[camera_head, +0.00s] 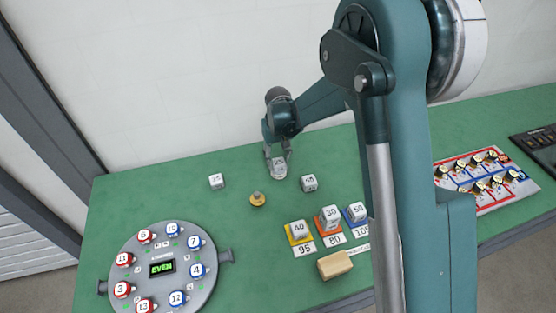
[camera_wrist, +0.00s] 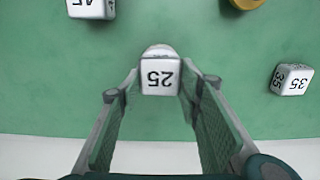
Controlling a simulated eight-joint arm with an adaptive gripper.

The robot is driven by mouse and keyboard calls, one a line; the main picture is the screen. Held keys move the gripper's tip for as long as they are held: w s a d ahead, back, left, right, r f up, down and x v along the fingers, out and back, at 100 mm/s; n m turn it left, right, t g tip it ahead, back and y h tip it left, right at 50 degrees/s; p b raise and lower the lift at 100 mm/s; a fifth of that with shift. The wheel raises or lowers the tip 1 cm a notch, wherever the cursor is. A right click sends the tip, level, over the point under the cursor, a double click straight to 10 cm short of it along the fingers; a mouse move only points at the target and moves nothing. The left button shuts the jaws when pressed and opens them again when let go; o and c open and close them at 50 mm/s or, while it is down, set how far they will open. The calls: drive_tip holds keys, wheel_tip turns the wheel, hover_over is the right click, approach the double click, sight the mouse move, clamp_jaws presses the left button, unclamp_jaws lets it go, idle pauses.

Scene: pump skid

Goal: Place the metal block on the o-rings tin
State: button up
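No plain metal block and no tin with a readable o-rings label can be made out. A pale cube marked 25 (camera_wrist: 160,77) is between the fingers of my gripper (camera_wrist: 161,84) in the wrist view. The fingers stand close at both sides; whether they touch it is unclear. A pale rounded thing (camera_wrist: 157,50) shows just beyond the cube, mostly hidden by it. In the head view my gripper (camera_head: 278,158) points down at the back of the green table, over a pale shape (camera_head: 279,171) too small to separate into parts.
A cube marked 35 (camera_head: 216,181) stands left, a cube marked 45 (camera_head: 309,183) right. A yellow round piece (camera_head: 257,199) lies in front. Several numbered cubes sit on coloured pads by a wooden block (camera_head: 334,264). A round grey dial panel (camera_head: 187,240) is front left.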

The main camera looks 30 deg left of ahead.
sight(278, 161)
drive_tip(key=o, duration=0.3)
drive_tip(key=shift+r, duration=0.2)
wheel_tip(278, 161, up, 12)
idle(0.7)
idle(0.6)
